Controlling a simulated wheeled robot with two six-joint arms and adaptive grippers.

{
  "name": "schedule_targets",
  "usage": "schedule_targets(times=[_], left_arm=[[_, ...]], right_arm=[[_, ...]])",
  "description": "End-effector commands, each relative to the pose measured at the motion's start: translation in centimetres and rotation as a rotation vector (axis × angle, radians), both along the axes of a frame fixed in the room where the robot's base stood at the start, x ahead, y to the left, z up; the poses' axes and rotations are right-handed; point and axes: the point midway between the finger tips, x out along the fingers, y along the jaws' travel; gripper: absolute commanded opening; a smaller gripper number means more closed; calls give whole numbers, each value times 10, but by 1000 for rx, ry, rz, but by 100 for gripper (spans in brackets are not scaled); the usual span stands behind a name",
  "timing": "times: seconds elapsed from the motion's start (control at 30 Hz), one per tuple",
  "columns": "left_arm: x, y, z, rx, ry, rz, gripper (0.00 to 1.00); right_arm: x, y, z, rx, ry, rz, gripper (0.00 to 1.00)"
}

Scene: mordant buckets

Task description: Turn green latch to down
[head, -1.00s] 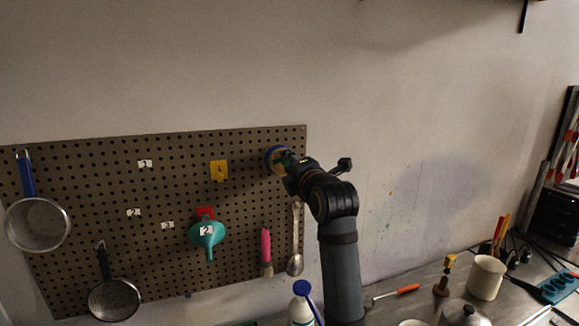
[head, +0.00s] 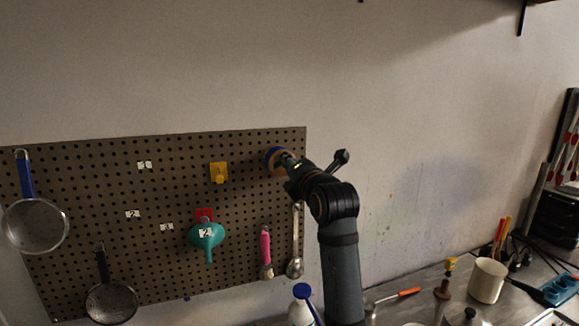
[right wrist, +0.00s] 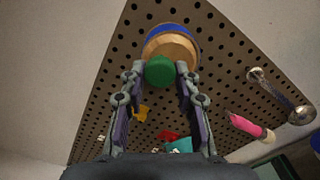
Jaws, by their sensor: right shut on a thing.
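The green latch (right wrist: 159,71) shows in the right wrist view as a round green end between my right fingertips, in front of a tan and blue round piece (right wrist: 170,42) on the pegboard. My right gripper (right wrist: 161,75) is shut on the green latch. In the head view, the blue rim (head: 270,158) of the round piece shows near the board's upper right corner. My right gripper (head: 286,163) reaches it from the right and hides most of the latch. I cannot tell which way the latch points. My left gripper is in neither view.
A bench (head: 400,285) with a white cup (head: 487,281) lies below right. The wall right of my arm is clear.

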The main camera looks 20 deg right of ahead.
Motion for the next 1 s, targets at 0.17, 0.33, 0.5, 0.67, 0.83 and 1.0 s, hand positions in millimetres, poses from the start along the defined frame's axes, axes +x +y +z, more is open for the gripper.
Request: schedule_targets(times=[0.17, 0.33, 0.5, 0.67, 0.83, 1.0], left_arm=[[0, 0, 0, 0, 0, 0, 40], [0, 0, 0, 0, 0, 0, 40], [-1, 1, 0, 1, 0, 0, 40], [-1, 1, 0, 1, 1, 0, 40], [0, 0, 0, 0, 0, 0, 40], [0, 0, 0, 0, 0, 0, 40]], right_arm=[[0, 0, -2, 0, 6, 0, 45], [0, 0, -1, 0, 4, 0, 53], [0, 0, -1, 0, 2, 0, 53], [-18, -1, 0, 1, 0, 0, 53], [-59, -2, -1, 2, -1, 1, 53], [-97, -3, -1, 3, 1, 2, 53]])
